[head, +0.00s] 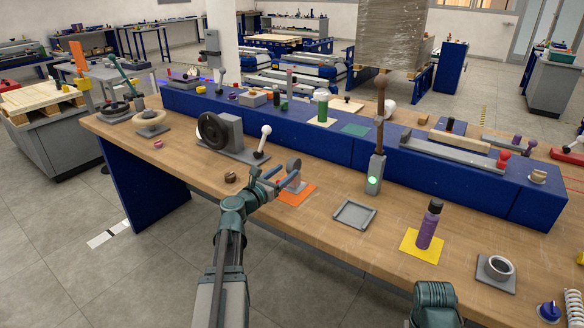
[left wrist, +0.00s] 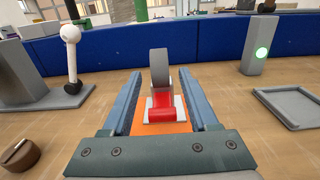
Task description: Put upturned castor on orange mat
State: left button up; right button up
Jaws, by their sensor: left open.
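The upturned castor (left wrist: 161,85) stands wheel-up, with a grey wheel, a red fork and a pale base plate. Its plate appears to rest on the orange mat (left wrist: 160,128). In the head view, the castor's wheel (head: 293,164) shows beyond my left gripper (head: 281,179), and the mat (head: 303,195) is partly covered by it. In the left wrist view, my left gripper (left wrist: 160,82) is open, with one finger on each side of the castor and visible gaps between. My right gripper is not in view; only part of my right arm shows at the bottom.
A grey post with a green light (head: 375,175) and a shallow grey tray (head: 354,214) are right of the mat. A white-knobbed lever (head: 262,140) stands left behind it. A small brown knob (head: 230,177) lies left. A blue raised shelf (head: 330,145) runs behind.

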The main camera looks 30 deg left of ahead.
pick_arm(q)
jog(key=s, duration=0.6)
jog(key=shift+s+a, duration=0.25)
dwell(0.3)
